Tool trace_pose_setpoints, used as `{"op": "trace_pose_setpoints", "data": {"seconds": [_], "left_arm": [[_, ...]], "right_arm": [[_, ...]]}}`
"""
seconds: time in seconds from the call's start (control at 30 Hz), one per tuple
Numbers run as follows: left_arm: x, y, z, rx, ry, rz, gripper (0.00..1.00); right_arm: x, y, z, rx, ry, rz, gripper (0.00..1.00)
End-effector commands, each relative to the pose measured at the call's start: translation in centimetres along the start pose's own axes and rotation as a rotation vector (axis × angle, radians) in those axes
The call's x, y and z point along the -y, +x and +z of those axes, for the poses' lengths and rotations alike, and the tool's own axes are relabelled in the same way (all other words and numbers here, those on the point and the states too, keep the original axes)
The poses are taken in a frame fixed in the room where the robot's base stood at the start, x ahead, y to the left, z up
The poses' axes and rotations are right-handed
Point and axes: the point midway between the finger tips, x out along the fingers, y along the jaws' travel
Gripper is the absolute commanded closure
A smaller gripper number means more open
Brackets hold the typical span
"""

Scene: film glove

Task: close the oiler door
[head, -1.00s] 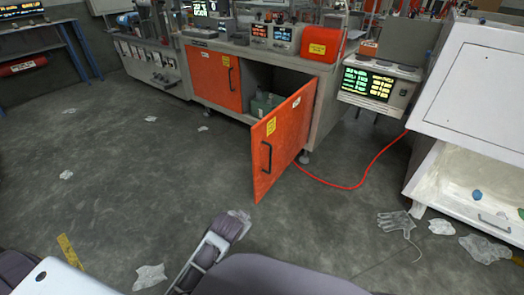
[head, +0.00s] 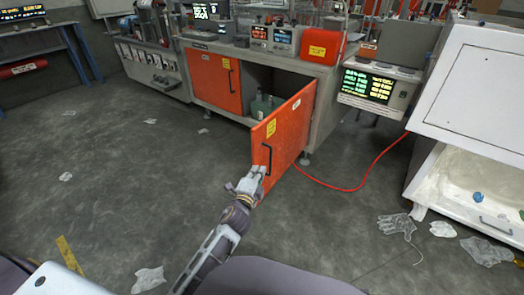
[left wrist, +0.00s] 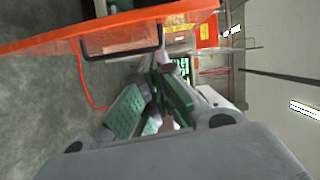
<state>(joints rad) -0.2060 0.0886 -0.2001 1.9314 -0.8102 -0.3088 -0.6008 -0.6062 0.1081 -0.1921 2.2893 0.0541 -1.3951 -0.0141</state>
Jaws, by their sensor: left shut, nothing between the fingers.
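The orange oiler door (head: 288,130) stands swung open on the right side of the cabinet, hinged at its right edge. Its black handle (head: 266,158) is near the free left edge. My left gripper (head: 259,171) is shut and empty at the lower part of that edge, close to the handle; I cannot tell whether it touches. In the left wrist view the door (left wrist: 60,38) and handle (left wrist: 120,45) lie just above the left gripper (left wrist: 168,90). Green containers (head: 264,106) sit inside the open compartment. My right gripper is not in view.
A second orange door (head: 213,77) to the left is closed. A red cable (head: 345,187) runs over the floor right of the open door. A white cabinet (head: 470,90) stands at the right. A clear glove (head: 397,226) and film scraps lie on the floor. The floor at left is mostly free.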

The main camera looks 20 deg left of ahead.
Motion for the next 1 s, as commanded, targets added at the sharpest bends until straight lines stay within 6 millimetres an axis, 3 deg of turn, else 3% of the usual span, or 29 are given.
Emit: {"op": "trace_pose_setpoints", "data": {"seconds": [0.23,0.73,1.0], "left_arm": [[0.9,0.0,-1.5,-0.066,0.123,-0.058,1.0],[0.9,0.1,-1.6,-0.069,0.127,-0.06,1.0],[1.0,1.3,-1.6,-0.069,0.128,-0.06,1.0]], "right_arm": [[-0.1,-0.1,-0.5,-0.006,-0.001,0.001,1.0],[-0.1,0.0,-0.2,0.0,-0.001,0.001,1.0],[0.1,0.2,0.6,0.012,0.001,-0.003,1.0]]}}
